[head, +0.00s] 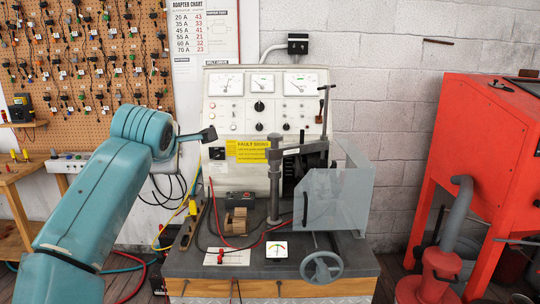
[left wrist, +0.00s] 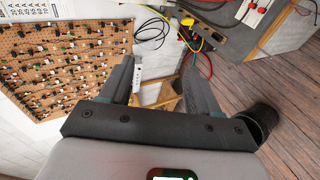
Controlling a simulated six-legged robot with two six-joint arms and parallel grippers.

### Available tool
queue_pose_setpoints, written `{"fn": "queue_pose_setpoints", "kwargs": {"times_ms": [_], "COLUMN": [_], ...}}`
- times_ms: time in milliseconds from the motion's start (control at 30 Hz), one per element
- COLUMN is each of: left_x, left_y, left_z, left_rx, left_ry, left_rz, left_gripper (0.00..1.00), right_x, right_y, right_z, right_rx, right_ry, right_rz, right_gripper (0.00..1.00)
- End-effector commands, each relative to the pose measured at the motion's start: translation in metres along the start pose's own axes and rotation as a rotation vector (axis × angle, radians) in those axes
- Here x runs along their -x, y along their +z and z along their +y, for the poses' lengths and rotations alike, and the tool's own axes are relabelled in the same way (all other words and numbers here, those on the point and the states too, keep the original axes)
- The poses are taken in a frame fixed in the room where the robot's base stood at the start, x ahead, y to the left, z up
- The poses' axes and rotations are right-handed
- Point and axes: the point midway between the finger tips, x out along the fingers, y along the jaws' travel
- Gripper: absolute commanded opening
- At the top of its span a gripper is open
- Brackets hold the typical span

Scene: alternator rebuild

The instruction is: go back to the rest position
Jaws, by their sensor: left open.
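My left arm comes in from the left in the head view, and its left gripper (head: 207,135) is raised in front of the test panel's left edge, pointing right. In the left wrist view the left gripper (left wrist: 157,68) has its two fingers apart with nothing held between them. Behind that gap are a white strip and a wooden frame, some way off. My right gripper is in neither view.
A test bench (head: 190,263) with a meter panel (head: 222,108), a clamp column (head: 274,180), a clear guard (head: 338,197) and a handwheel (head: 322,267) stands ahead. A red cabinet (head: 483,140) is at right, a pegboard (head: 125,25) at left. Cables hang beside the bench.

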Motion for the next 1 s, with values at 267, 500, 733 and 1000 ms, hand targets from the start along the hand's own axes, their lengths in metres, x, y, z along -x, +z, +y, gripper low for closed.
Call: {"fn": "queue_pose_setpoints", "kwargs": {"times_ms": [267,500,733,1000], "left_x": [-0.035,-0.072,-0.124,-0.167], "left_y": [-0.025,-0.034,-0.032,-0.019], "left_z": [-0.023,-0.069,-0.156,-0.276], "left_rx": [0.004,-0.024,-0.073,-0.176], "left_ry": [-0.064,-0.179,-0.366,-0.571], "left_rz": [0.05,0.072,0.051,-0.05], "left_gripper": [0.62,0.62,0.62,0.62], "right_x": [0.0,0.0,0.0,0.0], "right_y": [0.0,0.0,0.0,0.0], "right_z": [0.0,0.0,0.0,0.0], "right_rx": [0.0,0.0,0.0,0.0], "right_ry": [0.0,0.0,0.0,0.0], "right_rz": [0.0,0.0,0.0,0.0], "right_gripper": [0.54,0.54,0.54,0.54]}}
